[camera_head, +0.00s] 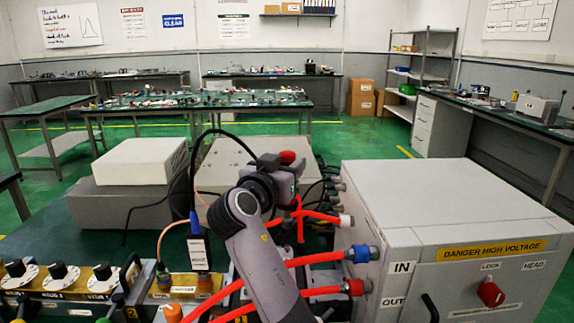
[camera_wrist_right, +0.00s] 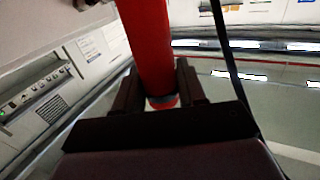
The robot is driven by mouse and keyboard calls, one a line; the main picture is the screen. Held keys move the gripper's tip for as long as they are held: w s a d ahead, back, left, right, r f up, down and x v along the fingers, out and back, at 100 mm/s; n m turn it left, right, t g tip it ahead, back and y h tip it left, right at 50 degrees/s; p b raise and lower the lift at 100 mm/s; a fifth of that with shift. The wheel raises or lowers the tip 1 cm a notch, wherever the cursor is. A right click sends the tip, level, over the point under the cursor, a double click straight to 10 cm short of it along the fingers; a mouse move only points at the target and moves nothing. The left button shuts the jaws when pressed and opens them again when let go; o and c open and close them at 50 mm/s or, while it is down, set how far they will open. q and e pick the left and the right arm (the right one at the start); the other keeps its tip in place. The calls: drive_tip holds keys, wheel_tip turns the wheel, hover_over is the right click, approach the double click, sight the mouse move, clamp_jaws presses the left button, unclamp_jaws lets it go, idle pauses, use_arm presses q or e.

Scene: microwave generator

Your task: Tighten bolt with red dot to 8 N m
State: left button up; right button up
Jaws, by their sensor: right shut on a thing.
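My right gripper (camera_head: 283,172) is at the centre of the head view, above the bench. In the wrist view, its two dark fingers (camera_wrist_right: 160,85) are shut on a thick red cylindrical thing (camera_wrist_right: 147,40). The red thing runs up out of the picture, and a short end shows between the fingers. A rounded red end (camera_head: 287,157) shows at the gripper in the head view. I cannot tell whether it is a tool handle. The bolt with the red dot cannot be made out. My left gripper is not in view.
Red hoses (camera_head: 322,259) run beside my arm to a grey high-voltage box (camera_head: 440,205) on the right. A low grey box (camera_head: 232,165) lies behind the gripper. A panel with black knobs (camera_head: 62,272) is at front left. A thin black cable (camera_head: 150,205) loops nearby.

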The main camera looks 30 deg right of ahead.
drive_tip(key=shift+f+b, duration=2.2)
drive_tip(key=shift+f, duration=0.3)
drive_tip(key=shift+s+f+b, duration=0.1)
drive_tip(key=shift+b, duration=0.25)
drive_tip(key=shift+f+b, duration=0.3)
drive_tip(key=shift+b, duration=0.05)
idle(0.3)
drive_tip(key=shift+f+b, duration=1.15)
drive_tip(key=shift+b, duration=0.4)
idle(1.2)
drive_tip(key=shift+a, duration=0.15)
idle(0.4)
drive_tip(key=shift+w+r, duration=0.2)
drive_tip(key=shift+r, duration=0.05)
idle(0.9)
